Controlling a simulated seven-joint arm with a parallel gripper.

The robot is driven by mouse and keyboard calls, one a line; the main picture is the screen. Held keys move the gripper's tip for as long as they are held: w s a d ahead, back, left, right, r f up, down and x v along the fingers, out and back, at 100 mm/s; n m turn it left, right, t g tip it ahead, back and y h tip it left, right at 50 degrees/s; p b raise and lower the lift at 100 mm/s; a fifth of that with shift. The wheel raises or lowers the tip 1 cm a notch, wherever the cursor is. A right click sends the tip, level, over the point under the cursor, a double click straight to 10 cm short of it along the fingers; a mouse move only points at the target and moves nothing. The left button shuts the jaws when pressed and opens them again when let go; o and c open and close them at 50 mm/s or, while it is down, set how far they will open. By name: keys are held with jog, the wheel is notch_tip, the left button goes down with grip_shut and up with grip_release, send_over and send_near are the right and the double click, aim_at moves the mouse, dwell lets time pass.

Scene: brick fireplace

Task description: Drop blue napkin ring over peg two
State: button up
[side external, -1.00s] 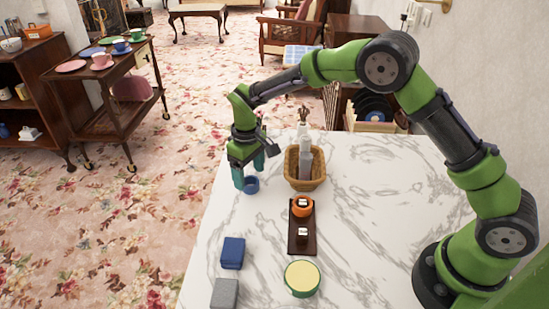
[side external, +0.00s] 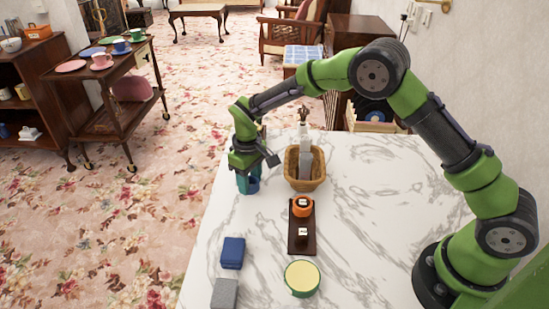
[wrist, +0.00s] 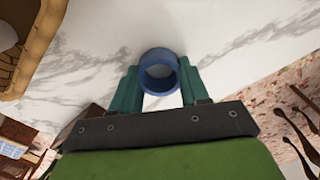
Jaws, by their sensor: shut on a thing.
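The blue napkin ring (wrist: 159,62) is between the two teal fingers of my gripper (wrist: 160,85) in the wrist view. My gripper is shut on it. In the side external view my gripper (side external: 248,183) is low at the table's far left edge, with the ring (side external: 253,184) partly hidden by the fingers. Whether the ring touches the table is unclear. A dark wooden peg board (side external: 302,244) lies right of and nearer than my gripper. An orange ring (side external: 303,207) sits around its far peg. The near peg (side external: 303,233) is bare, with a small white label.
A wicker basket (side external: 291,179) with a bottle in it stands just right of my gripper. A blue box (side external: 233,253), a grey block (side external: 225,293) and a green tin with a yellow top (side external: 302,278) are nearer. The marble right of the board is clear.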

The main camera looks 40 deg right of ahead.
aim_at(251, 193)
jog(key=shift+r, duration=0.1)
notch_tip(251, 193, up, 13)
jog(key=s, duration=0.2)
jog(key=s+a+f+n, duration=0.1)
jog(key=s+n, duration=0.8)
jog(key=s+f+n, duration=0.1)
jog(key=s+n, duration=0.8)
jog(key=s, duration=0.1)
jog(key=shift+a+f, duration=0.25)
jog(key=shift+a, duration=0.1)
jog(key=shift+f, duration=2.9)
